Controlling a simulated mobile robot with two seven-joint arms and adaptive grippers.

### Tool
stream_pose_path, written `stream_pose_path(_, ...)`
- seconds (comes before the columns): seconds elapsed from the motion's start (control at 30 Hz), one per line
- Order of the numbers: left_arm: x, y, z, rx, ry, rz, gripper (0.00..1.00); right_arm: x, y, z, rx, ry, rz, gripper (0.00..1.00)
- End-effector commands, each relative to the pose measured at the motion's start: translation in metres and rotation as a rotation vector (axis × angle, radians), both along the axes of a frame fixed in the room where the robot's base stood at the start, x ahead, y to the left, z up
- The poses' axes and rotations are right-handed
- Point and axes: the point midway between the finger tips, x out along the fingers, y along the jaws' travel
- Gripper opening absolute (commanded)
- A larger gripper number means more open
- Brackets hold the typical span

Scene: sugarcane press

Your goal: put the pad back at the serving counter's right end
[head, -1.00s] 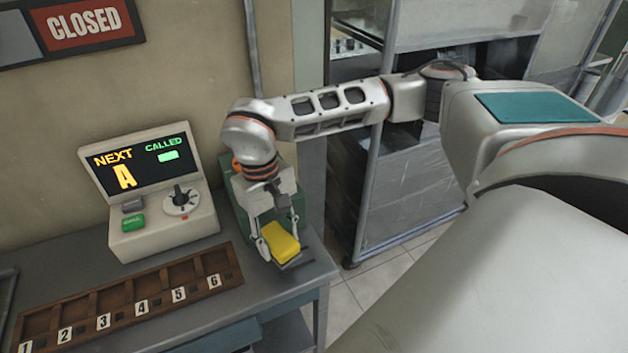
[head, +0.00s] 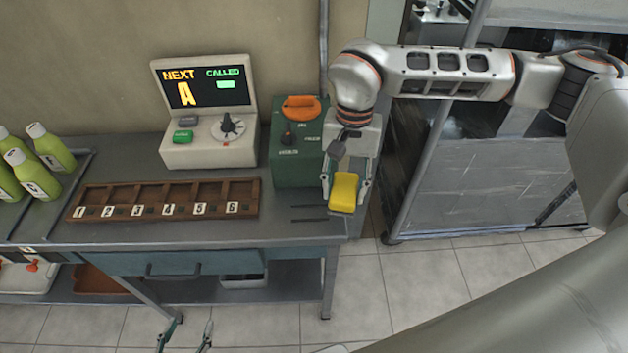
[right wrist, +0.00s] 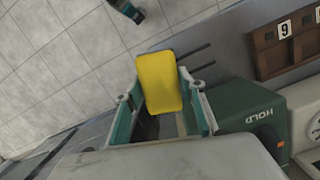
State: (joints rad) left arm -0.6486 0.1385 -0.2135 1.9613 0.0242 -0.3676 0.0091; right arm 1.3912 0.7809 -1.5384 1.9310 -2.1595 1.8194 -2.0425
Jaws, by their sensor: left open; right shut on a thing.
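The yellow pad (head: 344,192) is in my right gripper (head: 346,183), at the right end of the grey serving counter (head: 290,233). The right wrist view also shows the pad (right wrist: 160,83), between the fingers of that gripper (right wrist: 160,100). The gripper is shut on it. In the head view the pad overlaps the counter's right edge; I cannot tell whether it touches the top. My left gripper (head: 185,338) is open and empty at the bottom of the head view, in front of the counter and low.
A green box (head: 292,160) with an orange top stands left of my right gripper. The call display (head: 205,110), a numbered wooden rack (head: 165,197) and several green bottles (head: 45,150) are on the counter. A metal-framed cabinet (head: 480,180) stands to the right.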

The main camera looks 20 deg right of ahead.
Motion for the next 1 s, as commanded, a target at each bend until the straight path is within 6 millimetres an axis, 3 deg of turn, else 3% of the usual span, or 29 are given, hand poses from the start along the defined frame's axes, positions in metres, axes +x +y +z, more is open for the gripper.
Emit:
stream_pose_path(0.3, 0.001, 0.001, 0.002, 0.001, -0.001, 0.000, 0.53, 0.024, 0.045, 0.003, 0.003, 0.001, -0.594, 0.14)
stream_pose_path(0.5, 0.001, 0.001, 0.002, 0.002, -0.002, 0.000, 0.53, 0.033, 0.062, 0.005, 0.002, 0.000, -0.837, 0.14)
stream_pose_path(0.77, 0.000, 0.001, 0.001, 0.003, -0.001, 0.000, 0.53, 0.035, 0.067, 0.003, 0.001, 0.003, -0.933, 0.14)
stream_pose_path(1.0, -0.002, 0.001, -0.011, 0.002, 0.006, 0.001, 0.53, 0.035, 0.067, -0.012, 0.000, 0.005, -0.932, 0.14)
